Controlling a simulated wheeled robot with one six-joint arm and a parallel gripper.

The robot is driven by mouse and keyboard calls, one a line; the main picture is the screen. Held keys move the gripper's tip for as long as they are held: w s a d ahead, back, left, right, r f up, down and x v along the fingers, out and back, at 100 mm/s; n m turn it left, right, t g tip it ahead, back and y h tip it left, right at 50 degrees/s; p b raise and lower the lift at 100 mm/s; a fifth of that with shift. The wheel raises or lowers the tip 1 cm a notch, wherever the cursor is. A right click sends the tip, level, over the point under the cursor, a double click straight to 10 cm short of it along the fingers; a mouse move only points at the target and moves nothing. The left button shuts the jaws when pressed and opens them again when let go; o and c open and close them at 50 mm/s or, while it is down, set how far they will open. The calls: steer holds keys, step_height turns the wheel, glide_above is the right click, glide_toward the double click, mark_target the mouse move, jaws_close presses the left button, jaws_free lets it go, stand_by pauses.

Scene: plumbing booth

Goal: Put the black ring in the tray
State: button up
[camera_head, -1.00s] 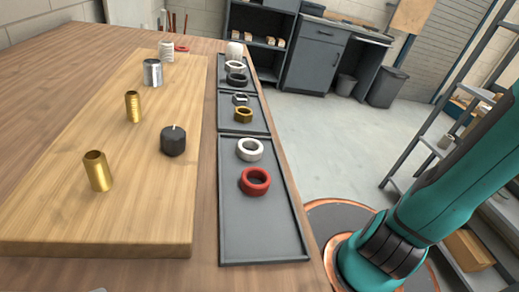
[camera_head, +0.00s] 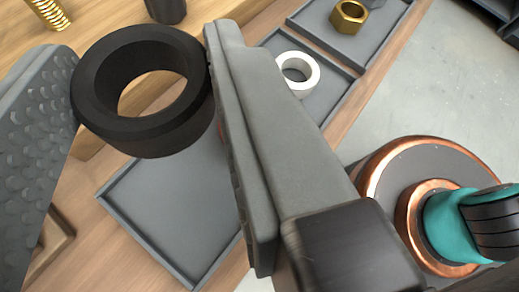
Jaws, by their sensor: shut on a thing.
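The black ring (camera_head: 148,132) is held between the two fingers of my gripper (camera_head: 150,92), its hole facing up toward the camera and slightly tilted. My gripper is shut on it, one finger on each side. The grey tray (camera_head: 175,215) lies below and beyond the ring, and the ring appears to be above it, apart from its floor. The tray's near part is bare. The right finger covers much of the tray's right side. A white ring (camera_head: 298,72) lies in the tray. A sliver of red shows beside the right finger; the rest of that thing is hidden.
A brass nut (camera_head: 348,17) sits in another grey tray compartment at the top. A black cylindrical piece (camera_head: 165,10) and a threaded brass fitting (camera_head: 50,12) stand at the top left.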

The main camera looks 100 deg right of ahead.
mark_target(201, 205)
steer(key=shift+a+f, duration=0.3)
steer(key=shift+a, duration=0.1)
step_height(201, 205, down, 10)
steer(key=shift+a+r, duration=0.1)
steer(key=shift+r, duration=0.05)
steer(key=o, duration=0.7)
steer(key=shift+c, duration=0.2)
steer(key=shift+a, duration=0.1)
steer(key=v, duration=1.1)
steer(key=shift+s+a+r, duration=0.2)
steer(key=shift+s+a, duration=0.05)
